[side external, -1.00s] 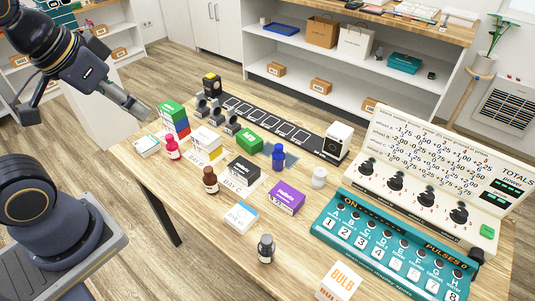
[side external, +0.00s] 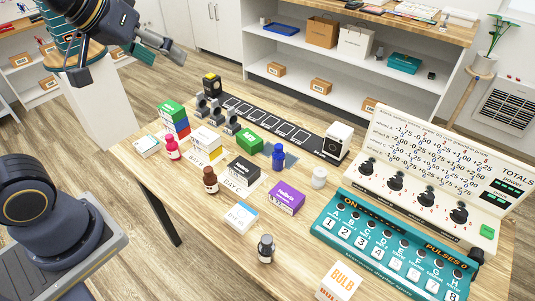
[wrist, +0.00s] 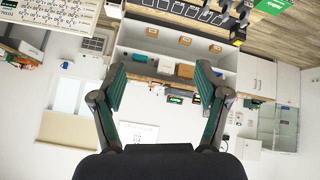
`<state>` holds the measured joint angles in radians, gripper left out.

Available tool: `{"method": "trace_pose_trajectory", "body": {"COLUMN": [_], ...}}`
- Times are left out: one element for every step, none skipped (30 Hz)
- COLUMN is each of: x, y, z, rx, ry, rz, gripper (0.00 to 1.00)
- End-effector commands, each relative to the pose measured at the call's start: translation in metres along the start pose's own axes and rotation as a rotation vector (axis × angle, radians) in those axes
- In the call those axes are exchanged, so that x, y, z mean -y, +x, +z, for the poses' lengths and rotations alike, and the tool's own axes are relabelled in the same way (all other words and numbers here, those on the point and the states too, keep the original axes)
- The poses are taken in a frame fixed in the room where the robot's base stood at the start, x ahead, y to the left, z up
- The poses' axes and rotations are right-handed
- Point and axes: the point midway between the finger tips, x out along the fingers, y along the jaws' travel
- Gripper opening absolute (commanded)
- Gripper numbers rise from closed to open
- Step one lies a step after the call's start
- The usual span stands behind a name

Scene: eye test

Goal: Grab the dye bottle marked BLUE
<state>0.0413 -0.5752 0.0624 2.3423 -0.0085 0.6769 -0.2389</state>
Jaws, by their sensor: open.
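Several small bottles stand upright on the wooden table in the side view: a blue one (side external: 278,157) right of a green box, a pink-red one (side external: 172,148), a brown one (side external: 210,180), a dark grey one (side external: 266,248) near the front, and a white one (side external: 319,178). Their label words are too small to read, so I cannot tell which is marked BLUE. My gripper (side external: 165,46) is high at the upper left, well away from the bottles. In the wrist view my gripper (wrist: 160,66) is open with nothing between its fingers; no bottle is clear there.
Small boxes stand among the bottles, including a purple one (side external: 287,198), a black one (side external: 243,170) and a green one (side external: 249,139). A teal switch panel (side external: 390,250) and a cream TOTALS panel (side external: 430,165) fill the right side. A white BULB box (side external: 339,281) is in front.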

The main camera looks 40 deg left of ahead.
Motion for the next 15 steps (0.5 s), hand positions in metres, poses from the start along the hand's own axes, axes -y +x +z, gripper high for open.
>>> {"method": "trace_pose_trajectory", "body": {"x": [-0.006, -0.009, -0.014, -0.018, -0.022, -0.028, -0.032, -0.037, -0.043, -0.048, -0.052, -0.058, -0.062, -0.066, -0.071], "y": [0.016, 0.025, 0.04, 0.052, 0.065, 0.085, 0.101, 0.117, 0.14, 0.157, 0.175, 0.199, 0.215, 0.232, 0.252], "z": [-0.016, -0.026, -0.037, -0.045, -0.052, -0.06, -0.065, -0.068, -0.07, -0.069, -0.068, -0.063, -0.059, -0.052, -0.043], "rx": [0.006, 0.006, 0.008, 0.012, 0.017, 0.026, 0.033, 0.041, 0.053, 0.064, 0.074, 0.089, 0.101, 0.115, 0.132], "ry": [-0.034, -0.055, -0.081, -0.101, -0.116, -0.134, -0.145, -0.154, -0.159, -0.16, -0.157, -0.15, -0.14, -0.128, -0.107], "rz": [0.008, 0.012, 0.016, 0.016, 0.016, 0.012, 0.008, 0.001, -0.009, -0.019, -0.029, -0.045, -0.057, -0.071, -0.088], "gripper": [0.74, 0.74, 0.74, 0.74, 0.74, 0.74, 0.74, 0.74, 0.74, 0.74, 0.74, 0.74, 0.74, 0.74, 0.74]}}
